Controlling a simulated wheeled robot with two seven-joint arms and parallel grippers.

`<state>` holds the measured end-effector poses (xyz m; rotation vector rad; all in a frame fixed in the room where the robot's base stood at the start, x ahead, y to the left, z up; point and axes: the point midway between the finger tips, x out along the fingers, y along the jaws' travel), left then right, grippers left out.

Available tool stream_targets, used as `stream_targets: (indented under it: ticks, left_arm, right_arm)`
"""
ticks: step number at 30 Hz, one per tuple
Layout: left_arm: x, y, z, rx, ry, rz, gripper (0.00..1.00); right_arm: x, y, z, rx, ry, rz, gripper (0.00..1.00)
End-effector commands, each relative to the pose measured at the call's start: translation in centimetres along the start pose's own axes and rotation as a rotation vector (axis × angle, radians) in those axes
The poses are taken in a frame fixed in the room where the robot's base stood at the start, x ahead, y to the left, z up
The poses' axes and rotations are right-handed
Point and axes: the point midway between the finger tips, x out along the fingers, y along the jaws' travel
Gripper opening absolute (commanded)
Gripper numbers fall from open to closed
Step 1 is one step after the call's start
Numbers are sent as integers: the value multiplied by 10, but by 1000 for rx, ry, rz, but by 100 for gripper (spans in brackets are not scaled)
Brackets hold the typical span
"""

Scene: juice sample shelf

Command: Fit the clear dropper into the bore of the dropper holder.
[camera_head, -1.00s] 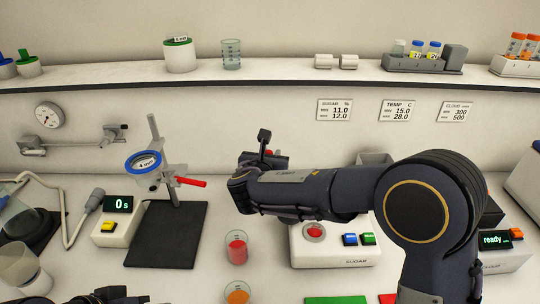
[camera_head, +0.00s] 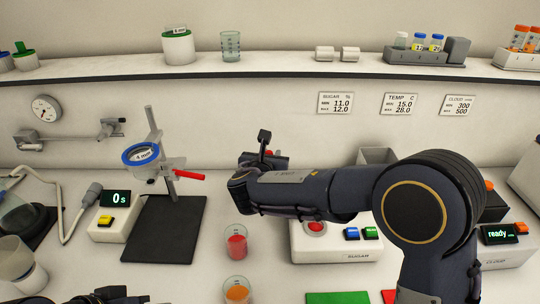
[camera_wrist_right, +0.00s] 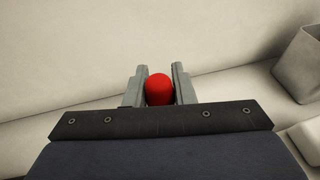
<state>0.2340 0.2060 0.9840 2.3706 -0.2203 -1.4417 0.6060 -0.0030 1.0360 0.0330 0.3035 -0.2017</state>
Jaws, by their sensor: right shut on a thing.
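My right gripper (camera_wrist_right: 160,88) is shut on a red rounded bulb (camera_wrist_right: 159,90), which sits between its fingers in the right wrist view. I take this bulb to be the top of the dropper; its clear part is hidden. In the head view my right gripper (camera_head: 262,158) is in the middle, above the counter, with a bit of red at its fingers. I cannot make out the dropper holder; my right arm covers part of the counter. A dark part at the bottom left edge seems to be my left gripper (camera_head: 108,296), mostly cut off.
Beakers with red liquid (camera_head: 236,243) and orange liquid (camera_head: 237,290) stand below the gripper. The SUGAR device (camera_head: 345,250) is right of them. A stand with a blue ring (camera_head: 142,155) rises at left. A grey open box (camera_wrist_right: 304,65) shows at right.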

Motion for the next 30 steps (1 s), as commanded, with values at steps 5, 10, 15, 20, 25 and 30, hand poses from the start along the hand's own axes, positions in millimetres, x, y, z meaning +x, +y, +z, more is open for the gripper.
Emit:
stream_targets:
  ticks: [5,10,15,20,25,30]
  left_arm:
    - [4,-2,2,0,0,0,36]
    - [7,-3,4,0,0,0,36]
    - [6,-3,3,0,0,0,36]
    - [6,-3,3,0,0,0,36]
    - [6,-3,3,0,0,0,36]
    - [6,-3,3,0,0,0,36]
  right_arm:
    - [2,0,-5,0,0,0,14]
    - [3,0,-9,0,0,0,14]
    - [2,0,-7,0,0,0,24]
    - [2,0,-7,0,0,0,45]
    - [2,0,-7,0,0,0,48]
    - [-1,0,-7,0,0,1,48]
